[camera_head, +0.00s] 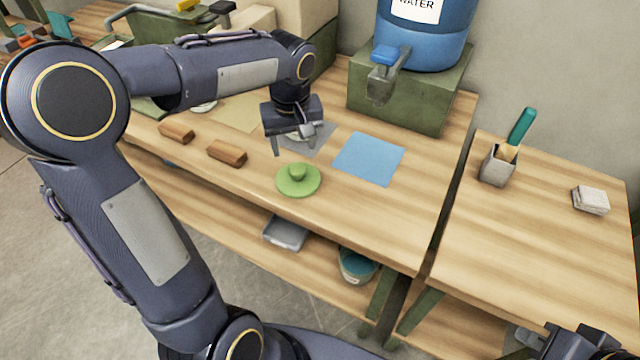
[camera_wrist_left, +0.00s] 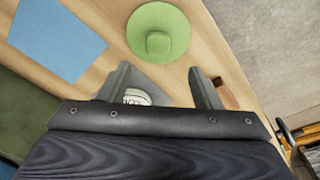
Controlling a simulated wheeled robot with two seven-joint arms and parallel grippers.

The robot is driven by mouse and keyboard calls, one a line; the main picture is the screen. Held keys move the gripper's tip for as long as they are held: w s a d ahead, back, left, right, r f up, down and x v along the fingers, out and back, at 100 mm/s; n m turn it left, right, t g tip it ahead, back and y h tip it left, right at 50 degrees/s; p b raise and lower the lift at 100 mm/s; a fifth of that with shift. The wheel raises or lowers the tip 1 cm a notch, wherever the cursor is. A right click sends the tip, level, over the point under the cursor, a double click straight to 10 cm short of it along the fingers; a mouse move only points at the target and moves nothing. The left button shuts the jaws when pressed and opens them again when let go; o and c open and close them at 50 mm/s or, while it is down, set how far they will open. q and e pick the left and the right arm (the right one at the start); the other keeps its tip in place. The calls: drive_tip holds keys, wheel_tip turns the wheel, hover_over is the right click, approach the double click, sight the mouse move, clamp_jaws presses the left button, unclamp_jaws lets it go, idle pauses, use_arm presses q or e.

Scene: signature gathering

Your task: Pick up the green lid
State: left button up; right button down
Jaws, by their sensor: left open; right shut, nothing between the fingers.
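The green lid (camera_head: 298,181), a round disc with a knob on top, lies flat on the wooden table near its front edge. It also shows at the top of the left wrist view (camera_wrist_left: 158,31). My left gripper (camera_head: 293,146) is open above the table, behind the lid and apart from it. My right gripper (camera_head: 575,345) is only partly in view at the bottom right corner, away from the lid.
A blue mat (camera_head: 368,158) lies right of the lid, and two brown blocks (camera_head: 227,153) lie to its left. A blue water barrel (camera_head: 425,35) with a tap stands on a green box (camera_head: 410,100) behind. A second table (camera_head: 540,220) stands right, across a gap.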

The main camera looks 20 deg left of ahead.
sight(297, 169)
use_arm(q)
drive_tip(key=shift+w+d+f, duration=0.15)
drive_tip(key=shift+f, duration=0.4)
drive_tip(key=f, duration=0.7)
drive_tip(key=shift+w+a+p, duration=0.2)
drive_tip(key=shift+w+p, duration=0.05)
drive_tip(key=shift+p, duration=0.15)
drive_tip(key=shift+c, duration=0.5)
drive_tip(key=c, duration=1)
